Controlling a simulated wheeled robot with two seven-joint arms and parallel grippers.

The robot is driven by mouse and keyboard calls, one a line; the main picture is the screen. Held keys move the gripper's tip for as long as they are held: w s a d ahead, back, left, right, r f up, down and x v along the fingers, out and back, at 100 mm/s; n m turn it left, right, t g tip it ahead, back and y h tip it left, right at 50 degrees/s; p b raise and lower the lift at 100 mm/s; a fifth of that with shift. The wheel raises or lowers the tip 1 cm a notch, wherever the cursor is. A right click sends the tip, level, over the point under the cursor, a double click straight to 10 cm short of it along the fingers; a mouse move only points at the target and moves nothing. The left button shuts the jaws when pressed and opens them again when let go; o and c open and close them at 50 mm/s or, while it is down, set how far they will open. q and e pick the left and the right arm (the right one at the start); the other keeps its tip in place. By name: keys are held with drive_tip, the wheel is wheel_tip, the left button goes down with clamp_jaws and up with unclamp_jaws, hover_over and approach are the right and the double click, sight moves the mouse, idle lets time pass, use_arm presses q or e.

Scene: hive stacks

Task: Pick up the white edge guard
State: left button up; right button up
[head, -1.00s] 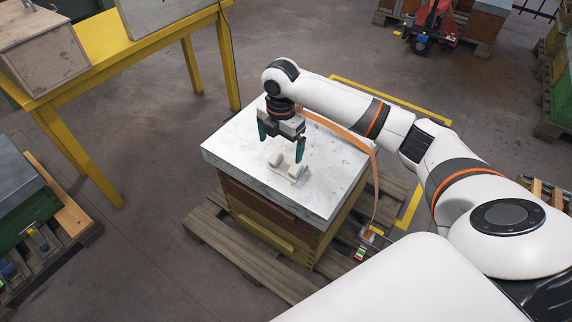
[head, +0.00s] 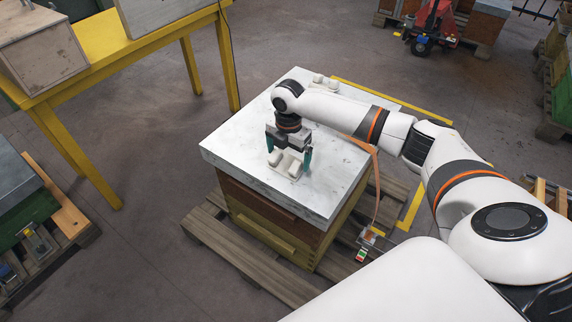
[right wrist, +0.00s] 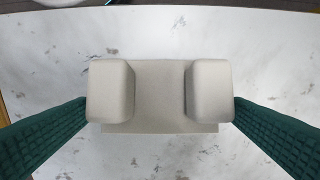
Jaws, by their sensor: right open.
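The white edge guard (head: 287,163), a pale block with two raised rounded lugs, lies on the white marbled lid (head: 235,150) of the hive stack. In the right wrist view the edge guard (right wrist: 160,95) fills the middle, its lugs at left and right. My right gripper (head: 288,155) is over it, pointing down, open, with one green finger beside each lug. In the right wrist view the fingers of the right gripper (right wrist: 160,108) come very close to the lugs' outer sides; I cannot tell whether they touch. My left gripper is not in view.
A second pale guard (head: 323,80) sits at the lid's far edge. An orange strap (head: 375,185) hangs down the stack's right side to a buckle (head: 363,252). The stack stands on a wooden pallet (head: 240,258). A yellow table (head: 110,50) stands at left.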

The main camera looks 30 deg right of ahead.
drive_tip(key=shift+f, duration=0.65)
drive_tip(key=c, duration=0.7)
